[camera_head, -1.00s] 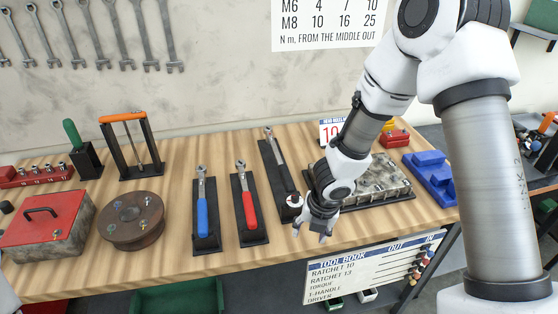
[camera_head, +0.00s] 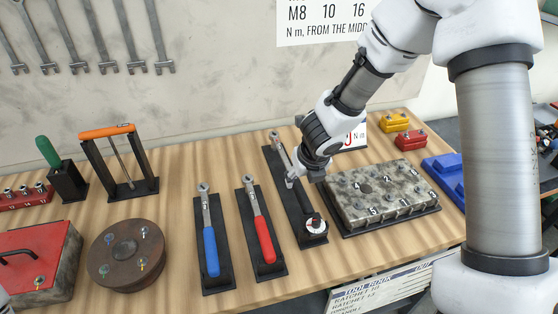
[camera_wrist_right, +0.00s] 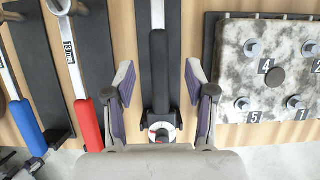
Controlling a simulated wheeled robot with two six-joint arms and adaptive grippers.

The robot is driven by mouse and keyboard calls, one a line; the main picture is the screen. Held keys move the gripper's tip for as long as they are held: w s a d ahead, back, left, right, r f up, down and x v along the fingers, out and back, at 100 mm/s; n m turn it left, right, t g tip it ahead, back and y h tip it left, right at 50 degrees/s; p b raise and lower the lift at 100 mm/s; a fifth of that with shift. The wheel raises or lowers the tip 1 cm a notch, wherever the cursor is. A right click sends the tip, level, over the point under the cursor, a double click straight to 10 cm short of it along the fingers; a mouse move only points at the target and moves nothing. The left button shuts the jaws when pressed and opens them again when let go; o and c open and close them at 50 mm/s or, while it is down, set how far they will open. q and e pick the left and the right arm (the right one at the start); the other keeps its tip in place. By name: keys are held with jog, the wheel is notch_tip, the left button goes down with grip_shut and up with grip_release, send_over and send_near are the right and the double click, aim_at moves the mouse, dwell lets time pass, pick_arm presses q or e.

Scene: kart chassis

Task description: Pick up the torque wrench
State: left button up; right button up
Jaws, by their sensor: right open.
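The torque wrench (camera_head: 304,203), with a silver shaft, black handle and a dial at its near end, lies on a black holder (camera_head: 318,239) on the bench. My right gripper (camera_head: 297,179) is over the middle of the wrench, covering part of it in the head view. In the right wrist view the gripper (camera_wrist_right: 160,72) is open, one finger on each side of the wrench's black handle (camera_wrist_right: 160,80). The handle is not gripped.
A red-handled ratchet (camera_head: 264,238) and a blue-handled ratchet (camera_head: 210,250) lie on holders to the left. A numbered metal block (camera_head: 385,188) stands close on the right. Red (camera_head: 410,138) and yellow (camera_head: 394,121) blocks are behind it. Bare wood shows in front.

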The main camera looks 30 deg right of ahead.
aim_at(299, 185)
jog(key=shift+b+x, duration=0.5)
jog(key=shift+x, duration=0.65)
jog(key=shift+f, duration=0.3)
jog(key=x, duration=0.2)
jog(key=b+x, duration=0.1)
jog(key=x, duration=0.2)
jog(key=shift+w+r, duration=0.2)
jog(key=shift+w, duration=0.15)
jog(key=shift+s+r, duration=0.1)
jog(key=shift+s, duration=0.05)
jog(key=shift+s+r, duration=0.1)
jog(key=shift+s, duration=0.1)
jog(key=c, duration=0.5)
grip_shut()
